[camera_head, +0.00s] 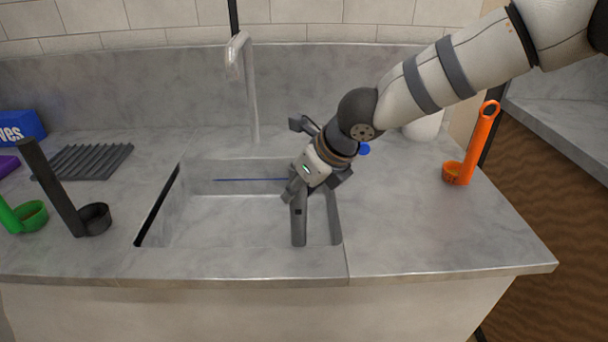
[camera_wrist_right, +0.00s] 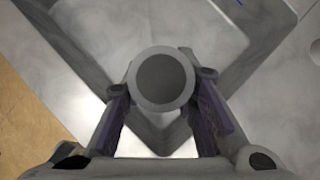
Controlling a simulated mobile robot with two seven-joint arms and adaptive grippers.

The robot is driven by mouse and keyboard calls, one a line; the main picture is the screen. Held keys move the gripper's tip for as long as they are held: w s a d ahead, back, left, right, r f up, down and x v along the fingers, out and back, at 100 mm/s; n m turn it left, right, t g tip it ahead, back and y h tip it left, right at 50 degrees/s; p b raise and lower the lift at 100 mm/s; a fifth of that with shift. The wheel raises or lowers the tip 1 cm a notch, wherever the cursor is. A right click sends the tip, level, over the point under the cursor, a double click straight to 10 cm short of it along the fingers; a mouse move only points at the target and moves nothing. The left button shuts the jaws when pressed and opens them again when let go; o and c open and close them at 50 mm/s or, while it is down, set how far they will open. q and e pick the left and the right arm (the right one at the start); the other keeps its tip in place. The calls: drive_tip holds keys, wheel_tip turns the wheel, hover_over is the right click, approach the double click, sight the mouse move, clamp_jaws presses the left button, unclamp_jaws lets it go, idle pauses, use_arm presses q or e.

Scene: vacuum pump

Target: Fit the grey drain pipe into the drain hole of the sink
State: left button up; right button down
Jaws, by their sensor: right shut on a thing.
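The grey drain pipe (camera_head: 299,226) hangs roughly upright in the head view, over the right part of the sink (camera_head: 215,222). My right gripper (camera_head: 296,195) is shut on its upper part. In the right wrist view the pipe (camera_wrist_right: 160,82) shows its round end between the two fingers of my right gripper (camera_wrist_right: 162,118), with the sink's walls and a corner behind it. I cannot tell how far the pipe's lower end is above the sink floor. The drain hole cannot be made out in either view. My left gripper is not in view.
A metal faucet (camera_head: 250,95) stands behind the sink. A black long-handled cup (camera_head: 94,219), a green one (camera_head: 33,215) and a dark ribbed rack (camera_head: 85,161) are on the left counter. An orange long-handled cup (camera_head: 470,160) stands at right. The front-right counter is clear.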

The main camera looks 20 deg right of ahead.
sight(304, 210)
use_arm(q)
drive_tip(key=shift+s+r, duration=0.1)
use_arm(e)
drive_tip(key=shift+s+r, duration=0.1)
drive_tip(key=shift+r, duration=0.05)
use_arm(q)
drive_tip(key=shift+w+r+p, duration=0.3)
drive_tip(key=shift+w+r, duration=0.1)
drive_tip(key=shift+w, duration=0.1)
use_arm(e)
drive_tip(key=shift+f, duration=2.45)
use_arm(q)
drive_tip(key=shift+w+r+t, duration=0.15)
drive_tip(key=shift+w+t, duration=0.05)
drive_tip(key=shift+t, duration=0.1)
use_arm(e)
drive_tip(key=shift+f, duration=1)
